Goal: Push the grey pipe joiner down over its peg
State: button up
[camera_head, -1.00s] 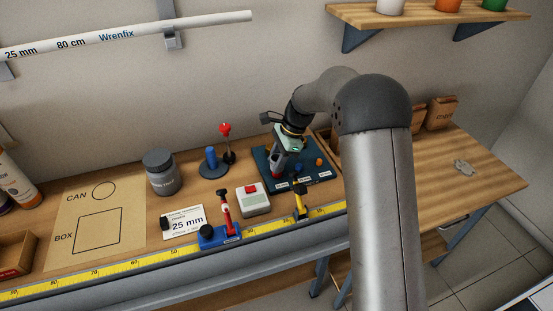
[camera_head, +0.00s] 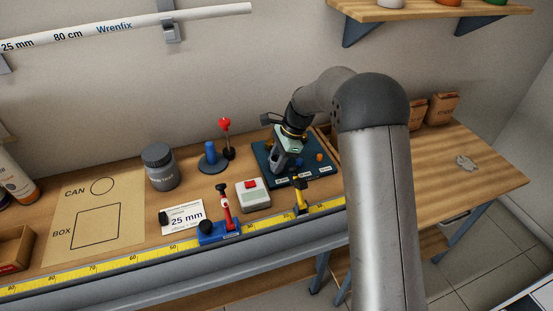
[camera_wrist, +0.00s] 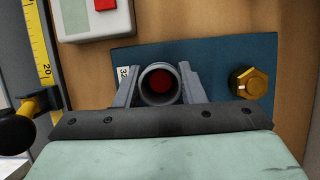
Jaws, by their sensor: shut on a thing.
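The grey pipe joiner (camera_wrist: 146,96) is a round tube held upright between the fingers of my gripper (camera_wrist: 160,84). In the wrist view the red top of the peg (camera_wrist: 161,80) shows inside its bore, roughly centred. How far down the joiner sits on the peg is hidden. In the head view my gripper (camera_head: 279,168) is low over the left part of the dark blue peg board (camera_head: 325,174), and its fingers hide the red peg. The board also shows in the wrist view (camera_wrist: 215,60).
A brass hex fitting (camera_wrist: 250,84) stands on the board beside my gripper. A white box with a red button (camera_head: 253,196) is left of the board. A yellow-and-black clamp (camera_head: 301,195) stands in front, by the yellow measuring tape (camera_head: 155,256).

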jog(key=o, duration=1)
jog(key=shift+o, duration=0.2)
jog(key=shift+r, duration=0.1)
jog(key=v, duration=1.7)
jog(key=shift+b, duration=0.4)
jog(key=shift+w+r, duration=0.1)
